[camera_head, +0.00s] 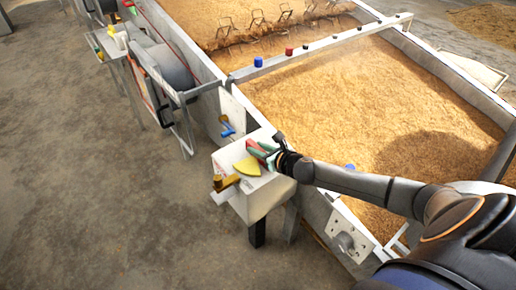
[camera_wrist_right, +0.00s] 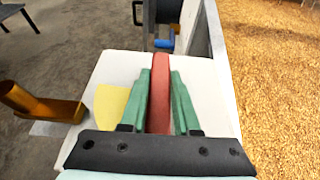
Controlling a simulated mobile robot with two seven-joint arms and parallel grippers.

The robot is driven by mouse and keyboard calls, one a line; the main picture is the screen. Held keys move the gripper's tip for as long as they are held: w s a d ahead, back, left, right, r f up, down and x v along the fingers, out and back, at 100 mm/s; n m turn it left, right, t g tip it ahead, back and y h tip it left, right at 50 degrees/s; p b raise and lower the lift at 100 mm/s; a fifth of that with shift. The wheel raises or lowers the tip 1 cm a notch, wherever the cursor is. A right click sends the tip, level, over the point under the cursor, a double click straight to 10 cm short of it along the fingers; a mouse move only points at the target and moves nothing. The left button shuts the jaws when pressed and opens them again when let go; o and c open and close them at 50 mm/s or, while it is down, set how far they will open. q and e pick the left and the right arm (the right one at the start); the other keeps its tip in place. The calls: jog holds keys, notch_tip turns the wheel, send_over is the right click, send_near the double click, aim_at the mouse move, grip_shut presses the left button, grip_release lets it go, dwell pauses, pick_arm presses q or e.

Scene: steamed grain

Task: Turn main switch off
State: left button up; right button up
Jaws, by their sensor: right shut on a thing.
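The main switch is a red upright handle (camera_wrist_right: 161,100) on top of a white control box (camera_head: 258,197). A yellow plate (camera_head: 246,167) lies under it and also shows in the right wrist view (camera_wrist_right: 109,106). My right gripper (camera_wrist_right: 161,78), with green fingers, is shut on the red handle, one finger on each side. In the head view my right gripper (camera_head: 259,150) reaches in from the right over the box and partly hides the handle. My left gripper is not in view.
An orange-brown lever (camera_head: 226,183) sticks out at the box's left side. A blue-handled valve (camera_head: 228,131) is just behind the box. A long metal trough full of grain (camera_head: 370,110) runs along the right. The floor at left is clear.

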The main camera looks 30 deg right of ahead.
grip_shut()
dwell(0.7)
